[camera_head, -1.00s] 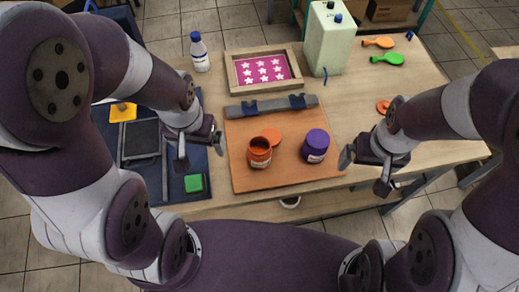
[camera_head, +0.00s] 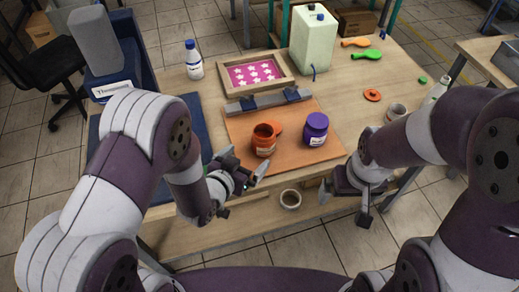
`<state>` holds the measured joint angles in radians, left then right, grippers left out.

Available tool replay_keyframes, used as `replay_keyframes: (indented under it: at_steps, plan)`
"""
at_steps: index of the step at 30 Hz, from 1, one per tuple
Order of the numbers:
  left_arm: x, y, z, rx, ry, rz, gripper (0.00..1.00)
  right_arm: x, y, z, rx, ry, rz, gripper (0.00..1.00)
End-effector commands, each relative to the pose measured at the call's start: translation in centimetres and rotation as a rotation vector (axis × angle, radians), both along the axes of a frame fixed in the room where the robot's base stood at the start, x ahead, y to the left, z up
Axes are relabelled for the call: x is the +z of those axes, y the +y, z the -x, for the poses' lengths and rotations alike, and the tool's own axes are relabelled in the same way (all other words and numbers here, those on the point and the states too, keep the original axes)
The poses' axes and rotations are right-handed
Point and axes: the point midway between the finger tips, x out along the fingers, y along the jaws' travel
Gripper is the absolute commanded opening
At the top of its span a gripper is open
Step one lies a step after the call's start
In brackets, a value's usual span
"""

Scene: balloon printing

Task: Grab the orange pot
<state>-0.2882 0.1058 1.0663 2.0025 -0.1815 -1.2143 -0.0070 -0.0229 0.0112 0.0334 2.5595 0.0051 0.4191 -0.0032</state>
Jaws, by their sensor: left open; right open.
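The orange pot (camera_head: 264,141) stands upright and open on the orange-brown board (camera_head: 290,160). An orange lid lies on the board just behind it, partly hidden by the pot. My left gripper (camera_head: 246,170) is just to the lower left of the pot, its fingers pointing toward it. It is open and holds nothing. I cannot tell whether a fingertip touches the pot. My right gripper (camera_head: 346,200) is open and empty at the table's front edge, lower right of the board.
A purple pot (camera_head: 315,130) stands right of the orange pot. A grey bar (camera_head: 268,102) lies along the board's back, before a framed star screen (camera_head: 254,75). A white bottle (camera_head: 193,60) and a pale green canister (camera_head: 313,42) stand behind. A cup (camera_head: 290,199) sits below the front edge.

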Motion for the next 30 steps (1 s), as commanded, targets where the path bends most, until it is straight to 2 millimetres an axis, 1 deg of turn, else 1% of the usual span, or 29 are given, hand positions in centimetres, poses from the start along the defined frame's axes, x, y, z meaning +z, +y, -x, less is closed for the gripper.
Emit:
replay_keyframes:
  at_steps: [1, 3, 8, 12, 15, 18, 23, 24, 26, 27, 29, 30]
  plan:
    - [-0.6, -0.5, -0.9, 0.000, 0.001, 0.000, 1.00, -0.1, 0.0, 0.0, 0.000, 0.000, 0.000, 1.00]
    - [-1.1, -1.0, -2.1, 0.001, 0.002, 0.000, 1.00, -0.1, 0.0, 0.0, 0.000, 0.000, 0.000, 1.00]
    - [-1.8, -1.8, -3.6, 0.002, 0.004, -0.001, 1.00, -0.2, 0.0, 0.0, 0.000, 0.000, 0.000, 1.00]
    - [-3.3, -2.7, -5.6, 0.003, 0.005, -0.001, 1.00, -0.1, 0.0, 0.0, 0.000, 0.000, 0.000, 1.00]
    - [-3.8, -3.4, -7.0, 0.004, 0.002, 0.000, 1.00, -0.2, 0.0, 0.0, 0.000, 0.000, 0.000, 1.00]
    - [-4.1, -3.7, -7.5, 0.004, 0.003, -0.001, 1.00, -0.2, 0.0, 0.0, 0.000, 0.000, 0.000, 1.00]
    - [-4.1, -3.7, -7.6, 0.004, 0.003, -0.001, 1.00, -0.2, 0.0, 0.0, 0.000, 0.000, 0.000, 1.00]
    - [-4.1, -3.7, -7.6, 0.004, 0.004, -0.001, 0.94, -0.2, 0.0, 0.0, 0.000, 0.000, 0.000, 1.00]
    - [-4.1, -3.7, -7.5, 0.004, 0.004, -0.001, 0.74, -0.2, 0.0, 0.0, 0.000, 0.000, 0.000, 1.00]
    - [-4.1, -3.7, -7.5, 0.004, 0.004, -0.001, 0.61, -0.2, 0.0, 0.0, 0.000, 0.000, 0.000, 1.00]
    - [-4.1, -3.6, -7.5, 0.004, 0.004, -0.001, 0.41, -0.2, 0.0, 0.0, 0.000, 0.000, 0.000, 1.00]
    - [-4.1, -3.6, -7.5, 0.004, 0.004, -0.001, 0.35, -0.2, 0.0, 0.0, 0.000, 0.000, 0.000, 1.00]
